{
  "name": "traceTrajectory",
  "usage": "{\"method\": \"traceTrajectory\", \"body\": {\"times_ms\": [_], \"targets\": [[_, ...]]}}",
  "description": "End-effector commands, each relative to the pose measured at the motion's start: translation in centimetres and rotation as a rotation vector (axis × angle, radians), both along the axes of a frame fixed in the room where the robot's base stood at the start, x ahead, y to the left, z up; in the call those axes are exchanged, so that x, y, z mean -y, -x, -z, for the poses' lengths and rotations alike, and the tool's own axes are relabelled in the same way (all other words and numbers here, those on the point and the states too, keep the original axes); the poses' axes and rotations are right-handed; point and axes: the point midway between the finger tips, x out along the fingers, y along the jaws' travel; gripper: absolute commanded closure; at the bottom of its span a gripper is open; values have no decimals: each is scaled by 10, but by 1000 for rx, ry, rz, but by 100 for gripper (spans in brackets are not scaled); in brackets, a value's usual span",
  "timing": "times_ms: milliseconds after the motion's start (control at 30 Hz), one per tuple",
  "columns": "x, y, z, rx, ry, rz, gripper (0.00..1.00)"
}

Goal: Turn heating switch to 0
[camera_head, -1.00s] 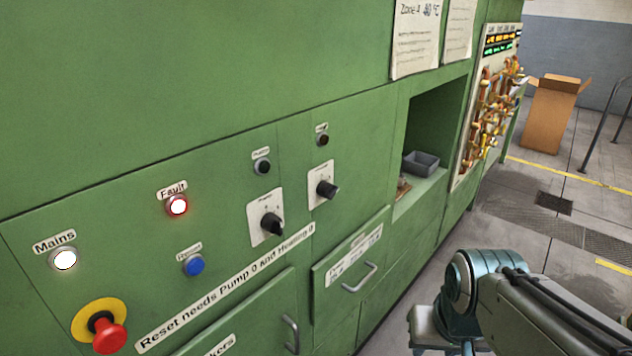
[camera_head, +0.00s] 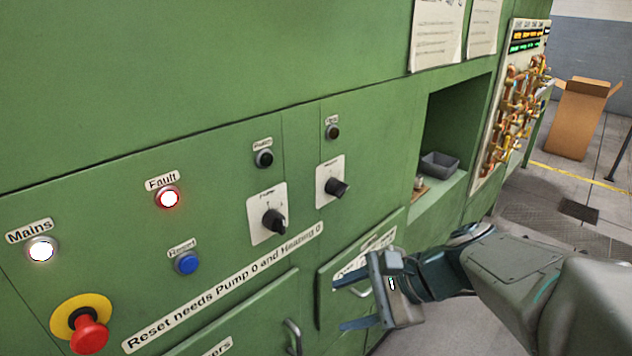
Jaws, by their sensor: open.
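The panel has two black rotary switches on white plates. The right one (camera_head: 336,187), under a small dark lamp, is likely the heating switch, but its label is too small to read. The left one (camera_head: 272,221) sits under another dark lamp, its label also blurred. The exact dial positions cannot be read. A strip (camera_head: 222,292) below reads "Reset needs Pump 0 and Heating 0". My gripper (camera_head: 350,305) is open and empty, in front of the drawer below the right switch, apart from both switches. It partly hides the drawer's handle and label.
The Fault lamp (camera_head: 168,198) glows red-white and the Mains lamp (camera_head: 41,250) white. A blue reset button (camera_head: 187,263) and red emergency stop (camera_head: 88,335) are at left. A recess holds a grey bin (camera_head: 440,165). A cardboard box (camera_head: 578,118) stands at the far right.

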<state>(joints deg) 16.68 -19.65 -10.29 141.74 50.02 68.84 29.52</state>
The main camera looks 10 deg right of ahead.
Motion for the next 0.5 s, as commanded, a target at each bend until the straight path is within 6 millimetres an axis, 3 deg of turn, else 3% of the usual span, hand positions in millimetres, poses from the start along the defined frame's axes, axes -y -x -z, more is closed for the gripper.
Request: {"method": "traceTrajectory", "body": {"times_ms": [200,400,500], "targets": [[45,-44,-45,-55,-524,439,49],[92,-61,-78,-33,-834,638,49],[104,-63,-86,-22,-904,677,49]]}}
